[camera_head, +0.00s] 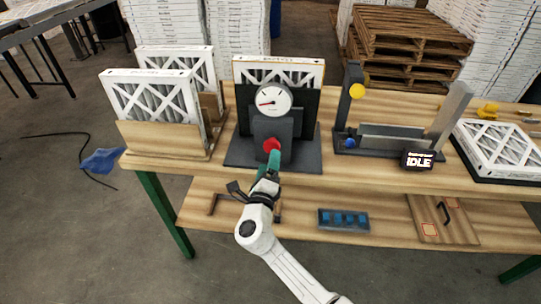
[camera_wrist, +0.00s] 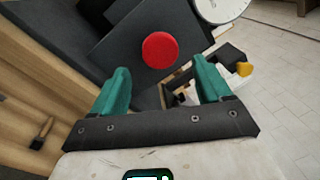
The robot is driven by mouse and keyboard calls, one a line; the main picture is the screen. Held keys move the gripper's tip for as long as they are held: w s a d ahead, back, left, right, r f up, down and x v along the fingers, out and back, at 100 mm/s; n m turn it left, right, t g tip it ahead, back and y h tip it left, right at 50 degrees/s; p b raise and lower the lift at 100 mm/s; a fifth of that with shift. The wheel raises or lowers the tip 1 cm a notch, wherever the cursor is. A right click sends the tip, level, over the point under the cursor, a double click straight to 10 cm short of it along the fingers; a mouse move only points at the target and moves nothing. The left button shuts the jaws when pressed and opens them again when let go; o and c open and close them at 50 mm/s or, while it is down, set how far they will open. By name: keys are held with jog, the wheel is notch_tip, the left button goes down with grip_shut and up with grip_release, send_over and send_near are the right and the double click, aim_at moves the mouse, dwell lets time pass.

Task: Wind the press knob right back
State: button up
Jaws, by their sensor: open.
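The press knob (camera_head: 272,145) is red and round, on the front of the dark press (camera_head: 271,127) below a white dial gauge (camera_head: 268,100) with a red needle. A boxed filter (camera_head: 279,70) stands upright at the back of the press. My gripper (camera_head: 270,163) is just in front of and below the knob. In the wrist view the knob (camera_wrist: 160,50) sits ahead of my gripper (camera_wrist: 159,82), between and beyond its two green fingers. The fingers are apart with nothing between them. I cannot tell any contact with the knob.
Filters stand in a wooden rack (camera_head: 164,141) at left. At right are a fixture with a yellow knob (camera_head: 357,91), a display reading IDLE (camera_head: 418,160) and a flat filter (camera_head: 500,145). A blue-celled tray (camera_head: 343,220) lies on the lower shelf.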

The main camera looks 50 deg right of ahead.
jog(key=v, duration=0.4)
jog(key=shift+s+a, duration=0.25)
jog(key=shift+a, duration=0.1)
jog(key=s+d+f+m+g+y+b, duration=0.15)
jog(key=s+f+m+g, duration=0.25)
jog(key=s+m, duration=0.55)
jog(key=s+d+f+m+g+y+b, duration=0.1)
jog(key=s+d+f+m+g+y, duration=0.4)
jog(key=m, duration=0.8)
jog(key=s+a+f+m+g+y+b, duration=0.1)
jog(key=s+a+f+m+y, duration=0.3)
jog(key=s+a+m+y, duration=0.5)
jog(key=s+a+m+b, duration=0.1)
jog(key=s+a+m, duration=0.4)
jog(key=a+m, duration=0.1)
jog(key=shift+a+f+m, duration=0.2)
jog(key=shift+a+m, duration=0.05)
jog(key=shift+m, duration=0.3)
